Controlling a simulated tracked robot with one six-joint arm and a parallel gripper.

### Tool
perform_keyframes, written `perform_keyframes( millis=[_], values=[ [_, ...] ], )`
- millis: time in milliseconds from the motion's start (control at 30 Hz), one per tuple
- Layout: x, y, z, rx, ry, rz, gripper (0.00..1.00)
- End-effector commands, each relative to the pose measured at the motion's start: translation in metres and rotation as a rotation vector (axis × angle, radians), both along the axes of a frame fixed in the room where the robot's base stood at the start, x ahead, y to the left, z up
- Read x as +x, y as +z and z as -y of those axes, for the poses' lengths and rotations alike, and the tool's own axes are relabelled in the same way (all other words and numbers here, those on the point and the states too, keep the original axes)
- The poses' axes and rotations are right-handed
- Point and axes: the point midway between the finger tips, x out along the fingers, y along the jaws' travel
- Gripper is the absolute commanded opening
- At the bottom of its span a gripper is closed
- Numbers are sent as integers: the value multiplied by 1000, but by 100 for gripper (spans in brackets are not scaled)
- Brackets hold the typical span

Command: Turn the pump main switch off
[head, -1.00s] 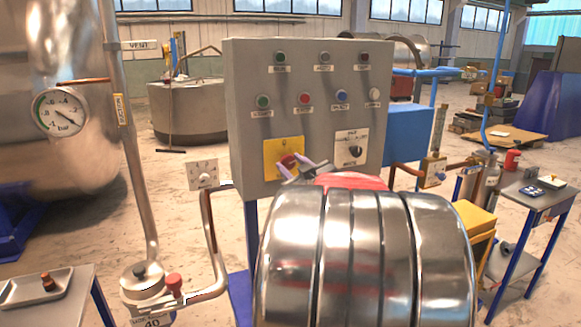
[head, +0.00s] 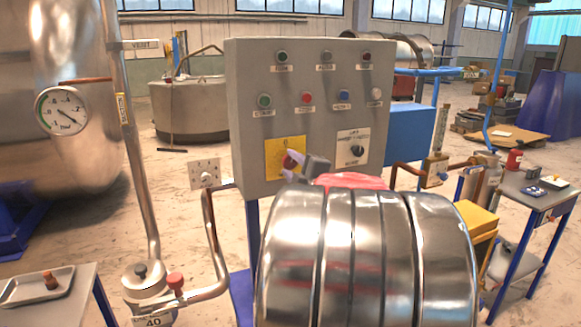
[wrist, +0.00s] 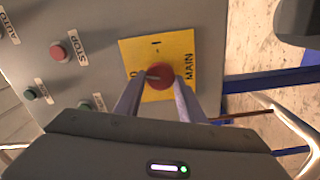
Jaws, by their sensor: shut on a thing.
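The pump main switch is a red knob (wrist: 161,75) on a yellow plate (wrist: 138,50) marked MAIN, with a 0 and an I. In the head view the knob (head: 289,160) sits low on the grey control panel (head: 247,110), partly covered by my gripper (head: 294,164). My gripper (wrist: 158,86) is shut on the knob, with one lilac finger on each side in the wrist view. A light mark on the knob seems to point left in that view, towards the 0.
A black selector (head: 357,150) on a white plate is right of the switch. Several buttons, including a red one (head: 306,98), sit above. A pipe valve (head: 205,178) with a white plate stands left of the panel. A pressure gauge (head: 62,110) is further left.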

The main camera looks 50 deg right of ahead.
Motion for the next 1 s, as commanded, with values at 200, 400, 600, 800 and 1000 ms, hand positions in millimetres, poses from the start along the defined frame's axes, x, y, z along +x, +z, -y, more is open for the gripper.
perform_keyframes(
  millis=[200, 400, 600, 800, 1000],
  values=[
    [3, -2, -3, -142, 9, -84, 13],
    [3, -3, -3, -223, 9, -132, 13],
    [2, -3, -2, -255, 7, -152, 14],
    [2, -3, -2, -259, 5, -156, 13],
    [1, -4, -1, -257, 4, -157, 37]
  ],
)
